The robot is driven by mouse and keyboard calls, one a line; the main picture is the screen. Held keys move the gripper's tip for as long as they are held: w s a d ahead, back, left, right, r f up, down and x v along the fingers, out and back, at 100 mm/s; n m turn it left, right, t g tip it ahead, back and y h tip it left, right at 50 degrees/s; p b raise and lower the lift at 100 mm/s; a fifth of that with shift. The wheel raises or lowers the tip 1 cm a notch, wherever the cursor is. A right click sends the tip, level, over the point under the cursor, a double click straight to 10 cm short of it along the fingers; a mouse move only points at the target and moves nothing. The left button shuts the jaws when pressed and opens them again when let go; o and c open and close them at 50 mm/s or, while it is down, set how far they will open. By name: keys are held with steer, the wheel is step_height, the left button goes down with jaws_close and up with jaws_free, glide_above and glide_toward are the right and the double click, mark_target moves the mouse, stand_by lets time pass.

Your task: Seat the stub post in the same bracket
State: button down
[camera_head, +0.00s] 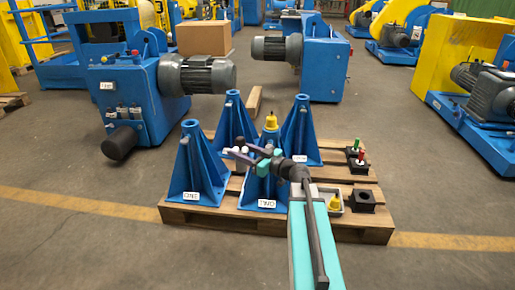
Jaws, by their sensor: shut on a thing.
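Several blue tapered brackets stand on a wooden pallet. The back left bracket (232,122) and back right bracket (301,130) have open round tops.
A grey tray (343,211) holding a yellow piece (335,202) lies right of my arm. Black blocks (364,201) stand on the pallet's right, some with red and green pieces (359,149). Blue motor machines stand behind.

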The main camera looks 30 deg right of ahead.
steer(key=s+a+r+n+g+y, duration=0.1)
steer(key=s+a+n+g+y, duration=0.1)
steer(key=a, duration=0.8)
steer(key=s+a+r+n+g+y, duration=0.1)
steer(key=s+a+n+g+y, duration=0.2)
steer(key=a, duration=0.7)
steer(key=s+y, duration=0.2)
steer(key=s, duration=0.1)
steer(key=shift+a+n+g, duration=0.25)
steer(key=shift+n+g, duration=0.05)
steer(key=shift+g, duration=0.1)
steer(key=shift+s, duration=0.2)
